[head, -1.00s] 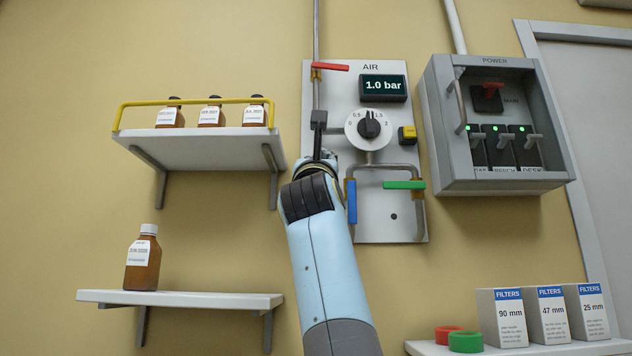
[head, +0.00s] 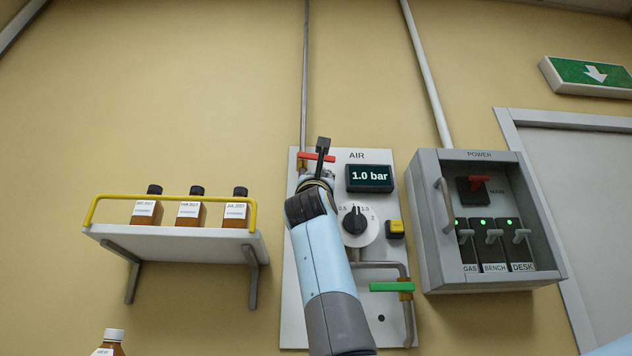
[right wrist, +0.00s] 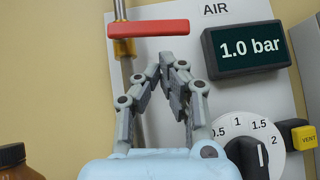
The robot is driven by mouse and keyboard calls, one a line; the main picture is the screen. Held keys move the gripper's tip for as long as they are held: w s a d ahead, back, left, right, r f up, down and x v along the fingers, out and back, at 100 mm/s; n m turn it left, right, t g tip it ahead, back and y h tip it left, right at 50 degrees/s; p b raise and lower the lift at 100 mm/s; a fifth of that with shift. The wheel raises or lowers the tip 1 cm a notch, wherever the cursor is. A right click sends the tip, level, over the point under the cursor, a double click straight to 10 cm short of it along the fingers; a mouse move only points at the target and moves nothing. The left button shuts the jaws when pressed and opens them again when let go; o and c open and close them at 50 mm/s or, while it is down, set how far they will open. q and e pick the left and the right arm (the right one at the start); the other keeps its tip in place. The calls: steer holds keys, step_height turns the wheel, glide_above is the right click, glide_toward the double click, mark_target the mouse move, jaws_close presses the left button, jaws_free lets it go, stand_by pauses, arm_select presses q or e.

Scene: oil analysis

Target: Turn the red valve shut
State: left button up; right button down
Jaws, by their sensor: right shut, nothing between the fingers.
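The red valve handle (head: 304,155) lies level across the thin vertical pipe at the top left of the AIR panel (head: 298,250). In the right wrist view it shows as a red bar (right wrist: 148,28) on a brass fitting (right wrist: 122,49). My right gripper (head: 322,146) is shut and empty. In the head view its dark fingers overlap the handle; in the right wrist view the fingertips (right wrist: 168,68) appear just below the bar. I cannot tell whether they touch it. The display (head: 370,178) reads 1.0 bar. My left gripper is not in view.
Right of the arm are a pressure dial (head: 355,222), a yellow VENT button (head: 396,226) and a green handle (head: 391,287). A grey POWER box (head: 430,225) juts out farther right. A shelf (head: 170,241) with brown bottles and a yellow rail (head: 170,199) is at left.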

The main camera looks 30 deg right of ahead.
steer(key=shift+s+r, duration=0.1)
steer(key=shift+r, duration=0.55)
steer(key=shift+s+d+r+p, duration=0.15)
steer(key=shift+d+r+p, duration=0.25)
steer(key=shift+r+p, duration=0.45)
